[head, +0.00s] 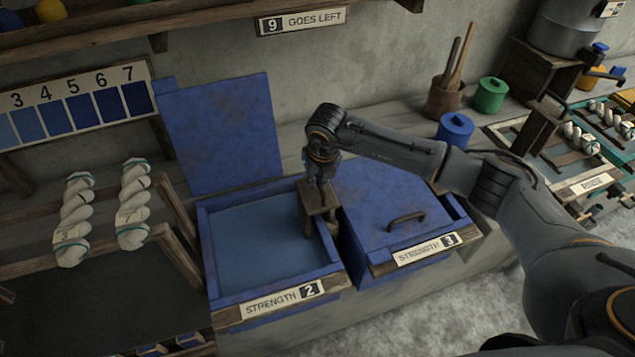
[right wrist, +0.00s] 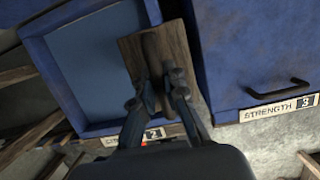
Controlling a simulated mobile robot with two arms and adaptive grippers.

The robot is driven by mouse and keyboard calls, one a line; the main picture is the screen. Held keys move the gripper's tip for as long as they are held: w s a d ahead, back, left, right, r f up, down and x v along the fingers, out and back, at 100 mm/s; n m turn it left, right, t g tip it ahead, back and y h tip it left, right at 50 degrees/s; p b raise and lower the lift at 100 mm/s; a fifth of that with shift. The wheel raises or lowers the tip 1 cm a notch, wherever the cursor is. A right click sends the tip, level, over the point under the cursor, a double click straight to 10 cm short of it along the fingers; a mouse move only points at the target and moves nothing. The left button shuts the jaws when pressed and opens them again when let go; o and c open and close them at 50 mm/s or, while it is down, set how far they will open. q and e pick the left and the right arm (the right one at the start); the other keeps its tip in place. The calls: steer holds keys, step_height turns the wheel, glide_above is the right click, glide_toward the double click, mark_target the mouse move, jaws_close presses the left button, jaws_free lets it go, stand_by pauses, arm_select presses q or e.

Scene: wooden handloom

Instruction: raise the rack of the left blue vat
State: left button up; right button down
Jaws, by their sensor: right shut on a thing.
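The left blue vat (head: 215,262), labelled "STRENGTH 2", stands with its lid (head: 222,135) swung up against the wall. Flat blue liquid (head: 262,245) shows inside it. My right gripper (head: 318,188) is above the vat's right side, shut on the upright wooden handle of the rack (head: 308,208). In the right wrist view the gripper (right wrist: 158,92) has its fingers on either side of this handle, over the rack's brown wooden board (right wrist: 184,48). The rack's lower part is hidden. My left gripper is not in view.
The right blue vat (head: 385,205), "STRENGTH 3", is closed, with a dark handle on its lid, close beside the rack. Two twisted white skeins (head: 133,205) are on a wooden rack at left. Pots and a blue canister (head: 455,130) stand at the back right.

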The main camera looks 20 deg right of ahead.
steer(key=shift+w+r+p, duration=0.1)
steer(key=shift+r+p, duration=1.95)
steer(key=shift+r, duration=2.3)
steer(key=shift+c, duration=0.6)
jaws_free()
steer(key=shift+f, duration=0.1)
steer(key=w+p+v, duration=0.1)
steer(key=p+v, duration=0.2)
steer(key=v, duration=0.3)
steer(key=shift+r, duration=0.6)
steer(key=shift+w, duration=0.15)
